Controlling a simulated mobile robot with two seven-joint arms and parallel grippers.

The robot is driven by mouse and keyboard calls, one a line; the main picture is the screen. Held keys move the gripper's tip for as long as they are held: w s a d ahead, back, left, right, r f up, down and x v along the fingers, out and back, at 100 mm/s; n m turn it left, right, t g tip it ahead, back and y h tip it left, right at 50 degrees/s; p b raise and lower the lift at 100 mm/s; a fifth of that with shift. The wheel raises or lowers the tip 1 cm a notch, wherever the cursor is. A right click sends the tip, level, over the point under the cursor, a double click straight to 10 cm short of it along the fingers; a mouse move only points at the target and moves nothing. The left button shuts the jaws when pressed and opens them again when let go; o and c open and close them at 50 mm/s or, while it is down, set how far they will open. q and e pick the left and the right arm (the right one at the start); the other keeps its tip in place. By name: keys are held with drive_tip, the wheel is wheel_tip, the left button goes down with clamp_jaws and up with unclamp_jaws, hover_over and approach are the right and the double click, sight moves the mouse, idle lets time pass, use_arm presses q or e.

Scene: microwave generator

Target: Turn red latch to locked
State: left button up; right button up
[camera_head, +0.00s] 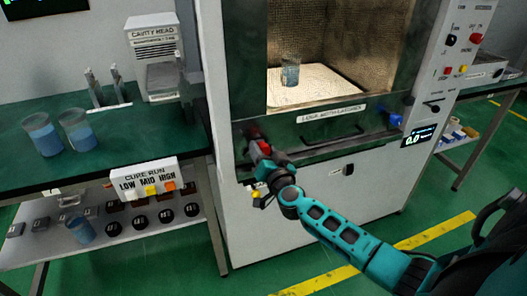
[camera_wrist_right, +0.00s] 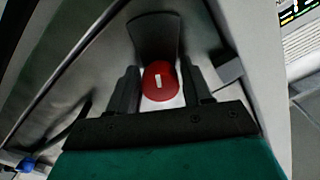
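The red latch (camera_wrist_right: 159,82) is a round red knob with a white mark on the front of the microwave cabinet. In the right wrist view it sits between the two dark fingers of my right gripper (camera_wrist_right: 160,88), which are apart on either side of it. I cannot tell whether the fingers touch the knob. In the head view my right gripper (camera_head: 258,146) is at the left end of the cabinet's front panel, and a bit of red (camera_head: 264,147) shows there. A blue knob (camera_head: 395,120) is at the panel's right end. My left gripper is not in view.
The cabinet (camera_head: 237,220) has an open chamber with a beaker (camera_head: 290,70) inside. A dark handle (camera_head: 332,135) lies between the knobs. At left, a green table (camera_head: 100,150) holds beakers (camera_head: 42,134) and a white unit (camera_head: 155,50). Small items fill the shelf below.

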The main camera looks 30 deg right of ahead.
drive_tip(key=c, duration=0.7)
drive_tip(key=shift+o, duration=0.2)
drive_tip(key=shift+f+m, duration=0.1)
drive_tip(key=shift+m, duration=0.6)
drive_tip(key=shift+m+p, duration=0.45)
drive_tip(key=shift+m, duration=0.45)
drive_tip(key=m, duration=0.3)
drive_tip(key=shift+m, duration=0.3)
drive_tip(key=m, duration=0.5)
drive_tip(key=shift+a+f, duration=0.1)
drive_tip(key=m+b, duration=0.1)
drive_tip(key=m, duration=0.5)
drive_tip(key=shift+a, duration=0.1)
